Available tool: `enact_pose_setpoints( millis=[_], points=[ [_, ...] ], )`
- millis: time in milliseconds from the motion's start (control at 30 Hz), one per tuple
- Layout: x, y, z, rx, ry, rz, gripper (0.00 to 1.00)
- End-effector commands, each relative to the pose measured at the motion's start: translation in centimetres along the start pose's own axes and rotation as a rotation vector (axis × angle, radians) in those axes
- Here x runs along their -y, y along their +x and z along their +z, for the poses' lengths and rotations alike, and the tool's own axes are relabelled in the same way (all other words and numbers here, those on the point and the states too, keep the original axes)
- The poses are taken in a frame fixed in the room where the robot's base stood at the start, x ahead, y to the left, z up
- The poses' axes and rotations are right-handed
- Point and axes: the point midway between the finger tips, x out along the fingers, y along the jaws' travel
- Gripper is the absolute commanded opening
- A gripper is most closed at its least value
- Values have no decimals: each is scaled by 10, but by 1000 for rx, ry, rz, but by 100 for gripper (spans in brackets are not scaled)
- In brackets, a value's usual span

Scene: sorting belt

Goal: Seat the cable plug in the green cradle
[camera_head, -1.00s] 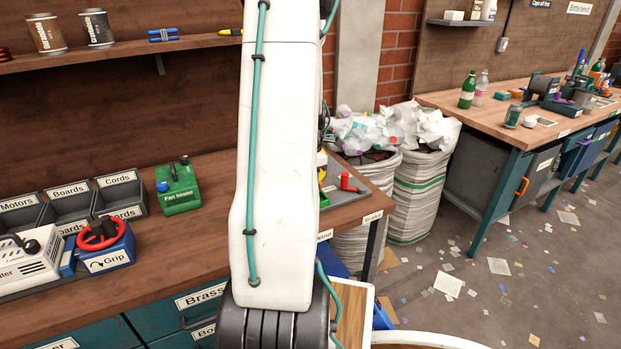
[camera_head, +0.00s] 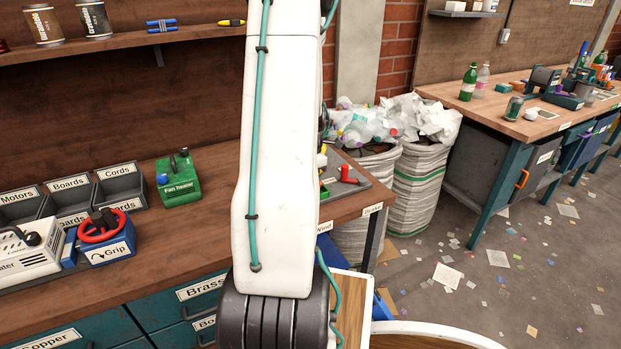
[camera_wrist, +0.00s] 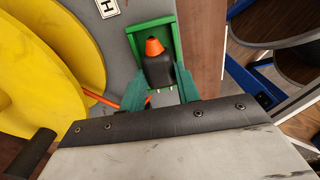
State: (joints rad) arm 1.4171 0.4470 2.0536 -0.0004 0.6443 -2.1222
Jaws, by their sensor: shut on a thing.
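In the wrist view, the green cradle (camera_wrist: 168,22) is a rectangular green frame on a grey surface. The cable plug (camera_wrist: 158,72) has a black body, an orange cone at its far end and small pale pins at its near end. It lies over the cradle's opening, lined up with the frame. I cannot tell whether it rests fully down in it. My gripper (camera_wrist: 159,88) has teal fingers on both sides of the plug and is shut on it.
Large yellow discs (camera_wrist: 55,50) stand close left of my gripper, with an orange cable (camera_wrist: 101,98) near them. A blue frame part (camera_wrist: 243,76) is at right. In the head view, the bench holds a green fan heater (camera_head: 178,180) and a blue Grip box (camera_head: 107,243).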

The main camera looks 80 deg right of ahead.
Motion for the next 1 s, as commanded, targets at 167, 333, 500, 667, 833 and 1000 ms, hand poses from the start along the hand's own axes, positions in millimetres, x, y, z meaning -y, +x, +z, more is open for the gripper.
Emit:
enact_pose_setpoints(
  millis=[167, 333, 500, 667, 833, 1000],
  points=[
    [0, 6, 0, 0, 0, 0, 5],
    [0, 11, 0, 0, 0, 0, 5],
    [0, 14, 0, 0, 0, 0, 5],
    [0, 14, 0, 0, 0, 0, 5],
    [0, 14, 0, 0, 0, 0, 49],
    [0, 14, 0, 0, 0, 0, 57]
  ],
)
